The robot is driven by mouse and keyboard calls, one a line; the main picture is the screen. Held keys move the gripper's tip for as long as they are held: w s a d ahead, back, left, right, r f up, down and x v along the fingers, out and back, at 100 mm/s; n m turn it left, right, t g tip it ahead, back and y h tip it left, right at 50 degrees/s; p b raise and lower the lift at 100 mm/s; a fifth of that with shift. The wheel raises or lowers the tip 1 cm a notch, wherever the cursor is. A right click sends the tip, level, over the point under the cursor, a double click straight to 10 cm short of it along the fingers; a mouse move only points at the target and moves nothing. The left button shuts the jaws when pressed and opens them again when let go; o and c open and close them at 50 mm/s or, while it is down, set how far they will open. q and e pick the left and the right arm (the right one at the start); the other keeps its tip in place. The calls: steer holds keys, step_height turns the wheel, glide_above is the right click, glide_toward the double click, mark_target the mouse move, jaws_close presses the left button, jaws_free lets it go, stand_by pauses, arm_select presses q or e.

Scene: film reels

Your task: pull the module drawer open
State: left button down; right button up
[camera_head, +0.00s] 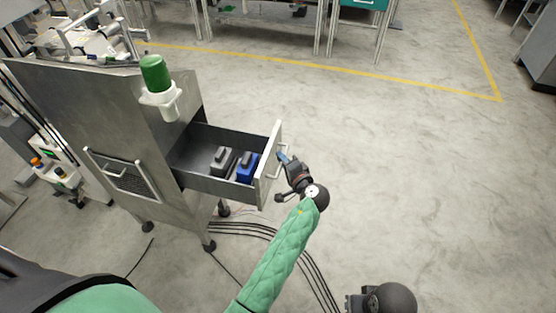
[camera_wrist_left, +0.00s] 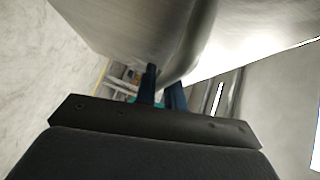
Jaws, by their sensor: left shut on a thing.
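The module drawer (camera_head: 222,187) is a dark grey open-topped box with a pale front panel (camera_head: 269,165). It stands pulled well out of the steel cabinet (camera_head: 150,140). A metal bar handle (camera_head: 287,168) is on its front. My left gripper (camera_head: 284,158) is at the handle, its blue fingers shut on it. In the left wrist view the blue fingers (camera_wrist_left: 162,85) sit close together against large blurred metal surfaces; the exact contact is hidden. At the bottom edge, part of my right wrist (camera_head: 390,300) shows, but its fingers do not.
Inside the drawer lie a grey module (camera_head: 222,161) and a blue module (camera_head: 246,170). A green-topped white beacon (camera_head: 157,80) is on the cabinet. Black cables (camera_head: 265,232) run along the floor below. The concrete floor to the right (camera_head: 430,170) is clear.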

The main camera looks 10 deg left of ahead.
arm_select(q)
steer(key=shift+d, duration=0.45)
steer(key=c, duration=1.5)
jaws_free()
